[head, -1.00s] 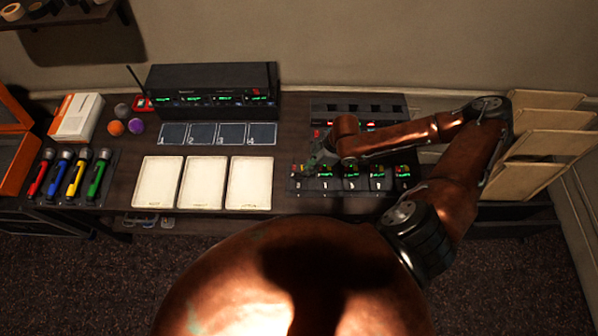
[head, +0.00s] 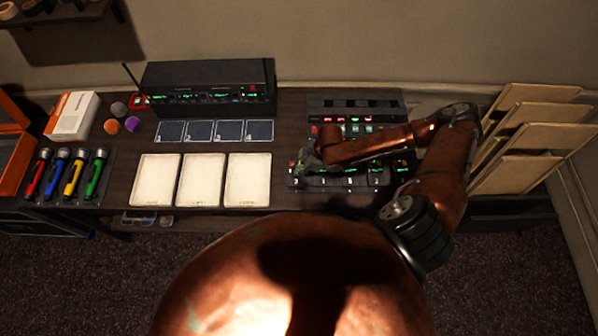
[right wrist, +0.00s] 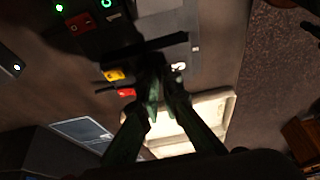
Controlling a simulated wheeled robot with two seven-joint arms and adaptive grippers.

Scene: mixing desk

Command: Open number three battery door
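A row of dark wireless packs with green lights (head: 376,180) lies at the desk's right front in a dark tray, with small number labels along its front. The labels are too small for me to pick out number three for certain. My right gripper (head: 307,158) is at the left end of this row, and my forearm covers part of the packs. In the right wrist view, the gripper's two fingers (right wrist: 165,88) point to a dark part of the row, beside a yellow tab (right wrist: 114,75) and a red tab (right wrist: 127,92). The fingertips are close together and dark. My left gripper is out of view.
Three cream trays (head: 200,180) lie left of the packs. A black receiver (head: 210,88) stands behind four numbered squares (head: 200,131).

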